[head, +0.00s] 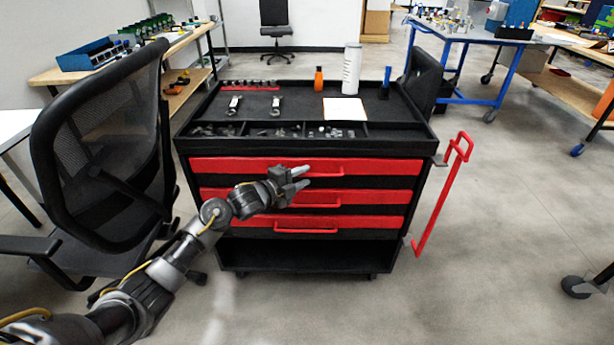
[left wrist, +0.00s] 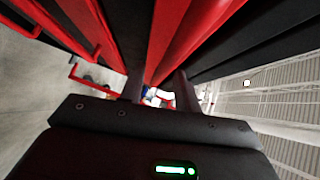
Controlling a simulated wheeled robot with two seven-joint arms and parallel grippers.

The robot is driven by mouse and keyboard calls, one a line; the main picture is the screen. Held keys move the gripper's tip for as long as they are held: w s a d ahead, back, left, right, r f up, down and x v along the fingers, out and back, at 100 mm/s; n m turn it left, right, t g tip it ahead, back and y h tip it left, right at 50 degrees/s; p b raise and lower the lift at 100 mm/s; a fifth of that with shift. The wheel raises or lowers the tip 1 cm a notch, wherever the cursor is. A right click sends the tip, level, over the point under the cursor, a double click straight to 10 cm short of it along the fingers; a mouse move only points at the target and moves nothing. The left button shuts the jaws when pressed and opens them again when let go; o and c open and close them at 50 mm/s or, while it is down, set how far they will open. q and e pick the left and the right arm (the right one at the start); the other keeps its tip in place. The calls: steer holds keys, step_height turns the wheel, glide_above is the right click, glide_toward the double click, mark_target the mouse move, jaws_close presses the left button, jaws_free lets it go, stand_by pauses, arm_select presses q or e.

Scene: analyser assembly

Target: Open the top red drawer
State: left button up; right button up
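The top red drawer (head: 225,165) is the upper of three red drawers in a black tool cart, and its front looks flush with the cart. Its red bar handle (head: 328,174) shows to the right of my left fingertips. My left gripper (head: 302,178) is in front of the drawer, at the left part of the handle. Its two fingers are apart, one above the other in the head view. In the left wrist view the fingers (left wrist: 159,88) also stand apart, close to the red drawer fronts. I cannot tell whether they touch the handle. My right gripper is out of view.
The middle drawer (head: 385,198) and bottom drawer (head: 240,220) look shut. The cart top (head: 300,100) holds a white bottle (head: 351,68), an orange bottle (head: 318,80) and small parts. A black mesh chair (head: 95,140) stands close on the left. A red side handle (head: 440,195) sticks out right.

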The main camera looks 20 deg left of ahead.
arm_select(q)
steer(key=shift+x, duration=1.2)
jaws_close()
